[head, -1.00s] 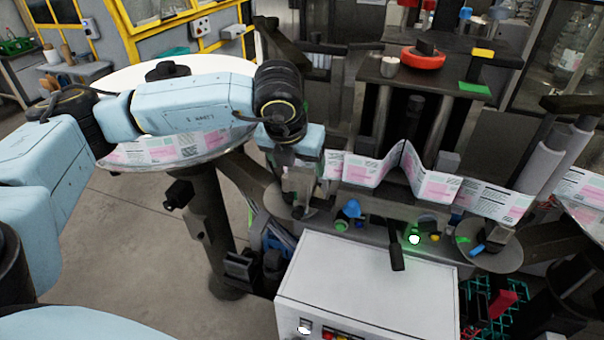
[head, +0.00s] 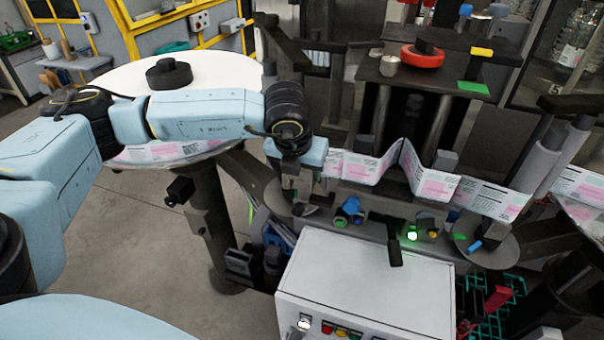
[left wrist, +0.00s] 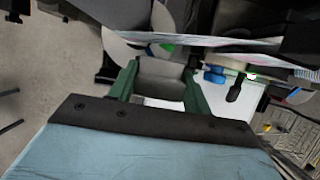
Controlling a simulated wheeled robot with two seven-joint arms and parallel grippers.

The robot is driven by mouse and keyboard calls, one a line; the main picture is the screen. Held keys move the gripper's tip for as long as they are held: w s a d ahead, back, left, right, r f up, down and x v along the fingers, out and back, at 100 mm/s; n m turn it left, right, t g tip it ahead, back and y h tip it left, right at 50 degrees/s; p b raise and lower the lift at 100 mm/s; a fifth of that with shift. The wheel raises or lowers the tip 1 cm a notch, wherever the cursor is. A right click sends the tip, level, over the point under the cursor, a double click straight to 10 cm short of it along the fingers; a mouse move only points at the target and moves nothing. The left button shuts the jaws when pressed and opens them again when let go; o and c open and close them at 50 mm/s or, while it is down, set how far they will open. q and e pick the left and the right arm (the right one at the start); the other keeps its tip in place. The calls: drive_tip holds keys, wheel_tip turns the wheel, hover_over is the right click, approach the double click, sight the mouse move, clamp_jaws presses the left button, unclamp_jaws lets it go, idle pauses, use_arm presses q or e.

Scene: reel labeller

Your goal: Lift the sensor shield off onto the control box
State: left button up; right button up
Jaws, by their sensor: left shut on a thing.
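My left gripper (head: 298,188) is at the left end of the labeller's front plate, beside the printed label web. In the left wrist view its green fingers (left wrist: 160,88) are shut on a grey block-like piece (left wrist: 160,76), which I take to be the sensor shield. In the head view the held piece is small and partly hidden by the gripper, so I cannot tell whether it touches the plate. The white control box (head: 365,270) stands in front, to the right and below the gripper, its top almost bare. My right gripper is not in view.
A black handle (head: 393,240) overhangs the control box's rear edge. Blue and green knobs (head: 347,212) and a lit green lamp (head: 412,236) line the plate. The label web (head: 432,180) runs behind them. A white reel table (head: 225,75) lies at the left.

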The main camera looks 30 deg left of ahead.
use_arm(q)
drive_tip(key=shift+r, duration=0.15)
wheel_tip(320, 180, up, 35)
drive_tip(key=p, duration=0.4)
idle(0.9)
drive_tip(key=shift+f, duration=0.25)
